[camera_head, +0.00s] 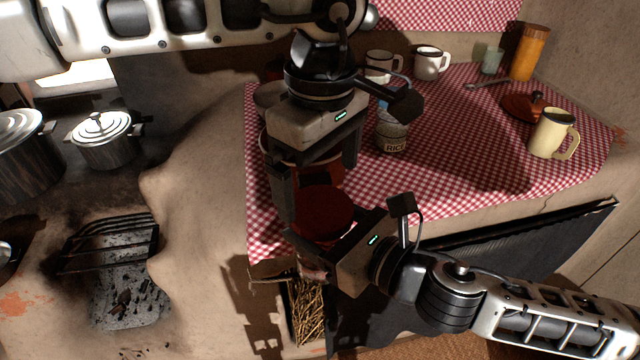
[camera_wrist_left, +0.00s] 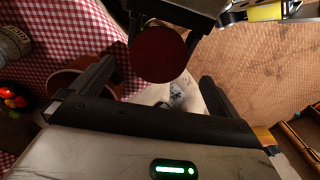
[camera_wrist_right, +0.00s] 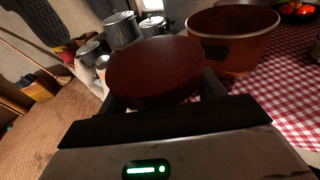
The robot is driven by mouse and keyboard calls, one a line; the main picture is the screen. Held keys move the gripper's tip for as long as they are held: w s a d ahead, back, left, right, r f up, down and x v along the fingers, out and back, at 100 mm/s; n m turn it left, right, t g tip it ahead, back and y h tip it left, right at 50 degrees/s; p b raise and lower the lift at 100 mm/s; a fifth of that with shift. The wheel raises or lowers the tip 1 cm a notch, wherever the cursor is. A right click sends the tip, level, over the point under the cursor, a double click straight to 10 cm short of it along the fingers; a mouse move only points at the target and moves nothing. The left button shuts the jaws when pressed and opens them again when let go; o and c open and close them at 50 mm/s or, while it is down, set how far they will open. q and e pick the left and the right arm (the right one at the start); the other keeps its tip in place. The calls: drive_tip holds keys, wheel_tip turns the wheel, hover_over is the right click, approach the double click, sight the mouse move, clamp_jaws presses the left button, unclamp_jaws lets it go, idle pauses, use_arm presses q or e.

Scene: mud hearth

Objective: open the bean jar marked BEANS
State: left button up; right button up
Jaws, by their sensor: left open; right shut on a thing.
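A dark red, flat round top (camera_head: 322,210), taken as the bean jar's lid, shows near the cloth's front edge. My right gripper (camera_head: 308,256) is shut on the jar beneath or at this top; the body is mostly hidden. The round top fills the space between the fingers in the right wrist view (camera_wrist_right: 156,68). My left gripper (camera_head: 318,188) is open just above and behind it, one finger on either side. The left wrist view shows the top (camera_wrist_left: 158,54) ahead between the open fingers. No BEANS marking is readable.
An open terracotta pot (camera_wrist_right: 236,52) stands close beside the jar. The RICE jar (camera_head: 392,138), a cream mug (camera_head: 552,134) and a red-brown lid (camera_head: 524,107) sit on the checked cloth (camera_head: 460,150). Lidded metal pots (camera_head: 102,145) stand left.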

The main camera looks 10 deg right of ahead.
sight(321, 207)
use_arm(q)
wheel_tip(321, 207, up, 3)
drive_tip(key=m, duration=0.3)
drive_tip(key=shift+f, duration=0.1)
drive_tip(key=shift+w+f, duration=0.1)
drive_tip(key=shift+f, duration=3.75)
drive_tip(key=c, duration=1.1)
drive_tip(key=n, duration=0.6)
drive_tip(key=shift+n, duration=0.4)
drive_tip(key=shift+r, duration=0.1)
